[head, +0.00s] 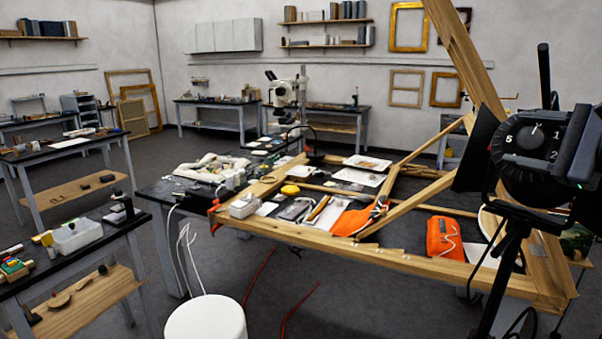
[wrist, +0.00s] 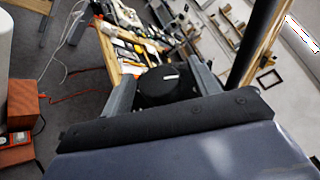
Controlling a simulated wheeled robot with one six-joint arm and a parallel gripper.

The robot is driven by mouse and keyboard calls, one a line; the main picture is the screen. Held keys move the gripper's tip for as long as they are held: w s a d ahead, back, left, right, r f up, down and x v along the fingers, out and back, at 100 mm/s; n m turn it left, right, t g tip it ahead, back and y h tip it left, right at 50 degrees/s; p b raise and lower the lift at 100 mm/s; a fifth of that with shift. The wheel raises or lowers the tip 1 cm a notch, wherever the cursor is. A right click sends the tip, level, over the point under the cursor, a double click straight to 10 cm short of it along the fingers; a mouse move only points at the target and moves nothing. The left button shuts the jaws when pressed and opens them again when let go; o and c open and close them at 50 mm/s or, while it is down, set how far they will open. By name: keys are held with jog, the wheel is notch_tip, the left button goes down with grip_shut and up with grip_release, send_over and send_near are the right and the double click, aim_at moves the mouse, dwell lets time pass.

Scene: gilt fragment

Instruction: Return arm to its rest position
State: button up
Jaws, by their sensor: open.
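My gripper (wrist: 166,78) fills the lower part of the wrist view, with its grey fingers spread apart. A round black knob with a white line (wrist: 158,86) shows between the fingers; I cannot tell if they touch it. No object is seen clamped. In the head view, a black device with a numbered dial (head: 535,148) stands on a black tripod (head: 508,250) at the right edge.
A cluttered dark worktable (head: 420,232) with a large wooden frame (head: 390,262) fills the middle. A slanted beam (head: 465,50) rises beside the device. A white cylinder (head: 205,320) stands in front. Red cables (head: 262,272) lie on the floor.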

jog(key=shift+r+p, duration=0.2)
jog(key=shift+p, duration=0.4)
jog(key=f+b+v, duration=0.1)
jog(key=b+v, duration=0.1)
jog(key=v, duration=0.8)
jog(key=p+x, duration=0.1)
jog(key=x, duration=0.9)
jog(key=shift+w, duration=0.1)
jog(key=m+t+b, duration=0.1)
jog(key=b, duration=0.2)
jog(key=shift+b, duration=0.35)
